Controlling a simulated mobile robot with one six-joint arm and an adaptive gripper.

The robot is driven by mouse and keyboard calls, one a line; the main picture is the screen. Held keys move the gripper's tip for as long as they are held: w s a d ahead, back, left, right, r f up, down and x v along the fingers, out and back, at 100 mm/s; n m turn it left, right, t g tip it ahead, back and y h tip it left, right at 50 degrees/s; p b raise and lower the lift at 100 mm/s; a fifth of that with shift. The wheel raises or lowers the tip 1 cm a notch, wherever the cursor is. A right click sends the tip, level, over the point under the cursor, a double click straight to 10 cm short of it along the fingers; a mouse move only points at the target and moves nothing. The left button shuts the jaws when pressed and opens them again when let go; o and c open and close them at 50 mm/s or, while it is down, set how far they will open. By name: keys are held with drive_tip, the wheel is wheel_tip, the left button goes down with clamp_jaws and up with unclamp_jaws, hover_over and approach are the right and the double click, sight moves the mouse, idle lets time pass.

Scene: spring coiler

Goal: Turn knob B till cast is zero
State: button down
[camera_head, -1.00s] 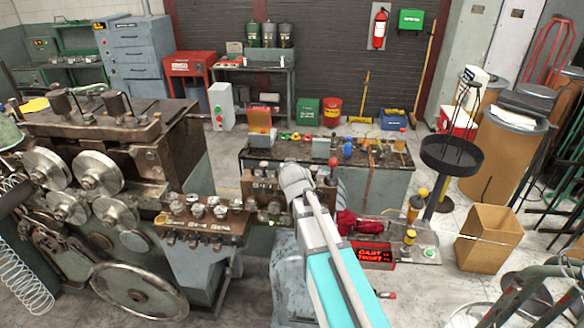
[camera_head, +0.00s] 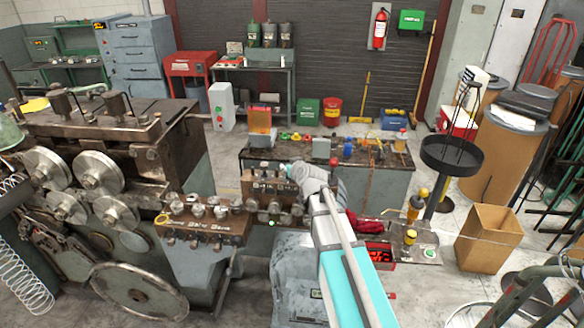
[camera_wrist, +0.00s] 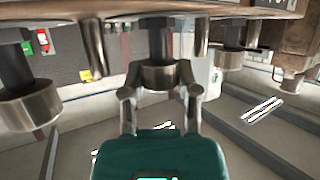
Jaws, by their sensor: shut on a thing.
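In the wrist view my gripper (camera_wrist: 159,88) is closed around a round metal knob (camera_wrist: 158,74) on a dark shaft, the middle one of three in view. Its letter cannot be read there. Similar knobs stand to the left (camera_wrist: 30,104) and right (camera_wrist: 232,58), clear of the fingers. In the head view my arm reaches to a brown knob block (camera_head: 258,186) at the middle; my wrist hides part of it and the fingers cannot be made out. A red-lit display (camera_head: 378,252) shows right of my forearm, partly covered; its reading is not legible.
The coiler machine (camera_head: 150,150) with its rollers and handwheel fills the left. A second knob block (camera_head: 195,222) stands just left of the first. A bench (camera_head: 375,180) with small items lies behind my arm. A cardboard box (camera_head: 487,238) stands on the floor at right.

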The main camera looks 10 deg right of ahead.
drive_tip(key=shift+s+r+n+g+y, duration=0.1)
drive_tip(key=shift+n+g+y, duration=0.6)
drive_tip(key=shift+n+y, duration=1.1)
drive_tip(key=shift+c, duration=2.2)
unclamp_jaws()
drive_tip(key=shift+s+r, duration=0.1)
drive_tip(key=shift+s, duration=0.05)
drive_tip(key=shift+o, duration=0.5)
